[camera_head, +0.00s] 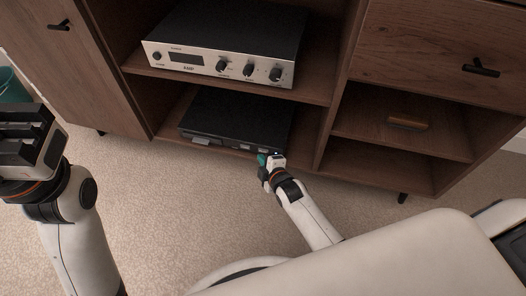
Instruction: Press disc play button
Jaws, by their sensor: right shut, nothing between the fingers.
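The black disc player (240,118) lies on the lower shelf of the wooden cabinet, with small buttons along its front face. My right gripper (263,160) is shut and empty at the right end of the player's front edge. It hides that corner, and I cannot tell whether it touches a button. Which button is play is too small to tell. My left gripper (22,140) is raised at the left edge of the view, away from the cabinet; its finger gap cannot be made out.
A silver amplifier (215,64) with knobs sits on the shelf above. The cabinet's divider (325,130) stands right of the player. A small wooden-coloured object (407,123) lies on the right shelf. A teal bin (10,86) stands at far left. Carpet in front is clear.

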